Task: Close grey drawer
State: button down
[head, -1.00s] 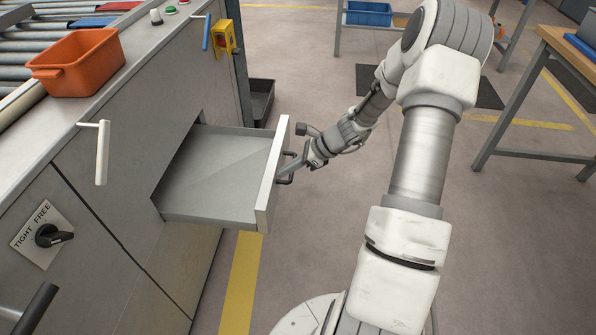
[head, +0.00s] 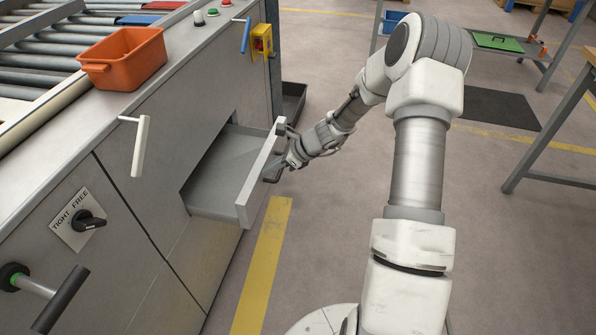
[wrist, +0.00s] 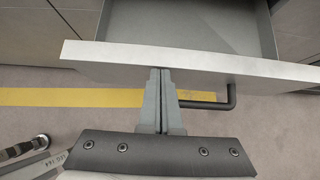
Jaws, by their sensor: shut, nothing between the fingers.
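The grey drawer (head: 230,172) stands partly open from the machine's front panel in the head view, and it looks empty. Its pale front panel (wrist: 200,62) and part of its inside show in the wrist view. A dark bar handle (wrist: 232,98) sits on the drawer front, to the right of my fingers. My gripper (head: 285,165) is at the outer face of the drawer front. In the wrist view my gripper (wrist: 161,72) has its two fingers together, with the tips at the drawer front's edge. They appear to touch it, with nothing between them.
An orange bin (head: 122,58) sits on the machine top beside the rollers. A white lever (head: 140,145), a black rotary knob (head: 88,220) and a yellow switch box (head: 261,42) are on the machine front. Open floor lies right of the drawer.

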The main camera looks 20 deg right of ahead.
jog(key=w+a+p, duration=0.2)
jog(key=w+a, duration=0.6)
jog(key=a, duration=0.4)
jog(key=shift+w+a, duration=0.2)
